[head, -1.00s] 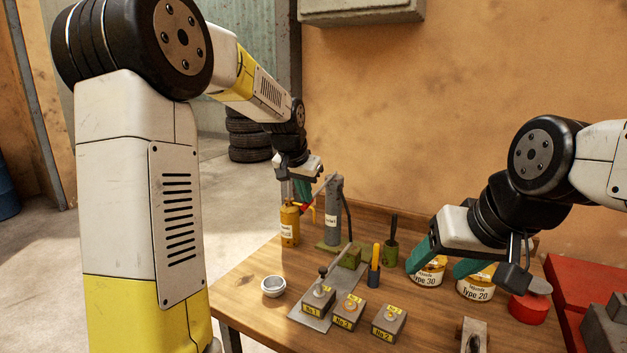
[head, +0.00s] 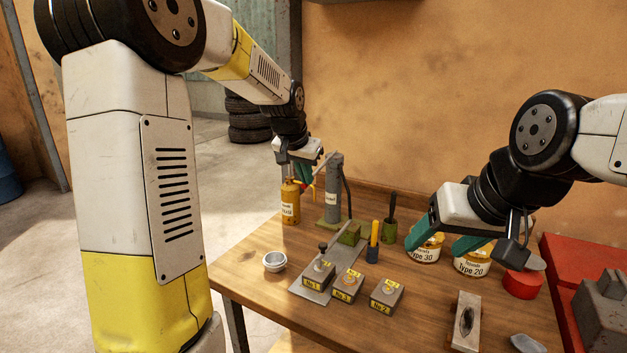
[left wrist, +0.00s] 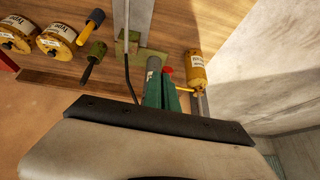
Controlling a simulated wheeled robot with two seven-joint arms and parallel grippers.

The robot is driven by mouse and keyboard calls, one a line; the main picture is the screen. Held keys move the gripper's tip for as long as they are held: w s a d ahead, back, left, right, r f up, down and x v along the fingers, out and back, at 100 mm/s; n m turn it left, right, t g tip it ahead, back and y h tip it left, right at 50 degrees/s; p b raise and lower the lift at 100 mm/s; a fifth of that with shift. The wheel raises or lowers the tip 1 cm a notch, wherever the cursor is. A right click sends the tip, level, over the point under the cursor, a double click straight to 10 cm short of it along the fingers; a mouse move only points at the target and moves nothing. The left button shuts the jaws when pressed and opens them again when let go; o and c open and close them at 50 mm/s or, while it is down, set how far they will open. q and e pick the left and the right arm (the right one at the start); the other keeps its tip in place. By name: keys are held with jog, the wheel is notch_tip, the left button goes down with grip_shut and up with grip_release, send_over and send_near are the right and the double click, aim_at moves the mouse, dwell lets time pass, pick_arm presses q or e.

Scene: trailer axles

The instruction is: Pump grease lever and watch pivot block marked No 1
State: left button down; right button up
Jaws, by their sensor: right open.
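The grey grease pump (head: 334,200) stands at the back of the bench, with a pale lever (head: 325,165) slanting down-left from its top. My left gripper (head: 305,178) is at the lever's lower end, by a red part that also shows beside its fingertips in the left wrist view (left wrist: 167,70). Its green fingers are close together; whether they grip the lever is unclear. The pivot block marked No 1 (head: 316,283) sits on a grey plate at the front. Blocks No 3 (head: 346,290) and No 2 (head: 386,297) stand to its right. My right gripper (head: 447,243) is open above the Type 30 jar (head: 424,254) and Type 20 jar (head: 472,268).
A yellow grease canister (head: 290,208) stands just left of the pump. A small silver bowl (head: 274,262) is left of the No 1 block. A red box (head: 570,270) and a grey clamp-like part (head: 603,315) fill the right. Bare wood shows at the left front.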

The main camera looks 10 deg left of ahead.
pick_arm(q)
jog(key=s+v, duration=0.1)
jog(key=v, duration=0.9)
jog(key=shift+a+f, duration=0.25)
jog(key=shift+f, duration=0.1)
jog(key=shift+s, duration=0.2)
jog(key=s+f+n, duration=0.1)
jog(key=s+f, duration=0.1)
jog(key=s, duration=1)
jog(key=s+a+f+n, duration=0.1)
jog(key=s+f+n, duration=0.1)
jog(key=s, duration=1)
jog(key=shift+s+a+f+n+h, duration=0.3)
jog(key=shift+f+h, duration=0.1)
jog(key=shift+f, duration=0.2)
jog(key=w+d+r+m, duration=0.1)
jog(key=w+r, duration=0.4)
jog(key=w, duration=0.5)
jog(key=w+d+r+m+g+y, duration=0.1)
jog(key=w+r, duration=0.4)
jog(key=w, duration=0.4)
jog(key=w+d+r+m+g, duration=0.1)
jog(key=w+r, duration=0.4)
jog(key=w, duration=0.5)
jog(key=shift+w+d+m+y, duration=0.2)
jog(key=shift+w+m+y, duration=0.1)
jog(key=shift+m+y, duration=0.1)
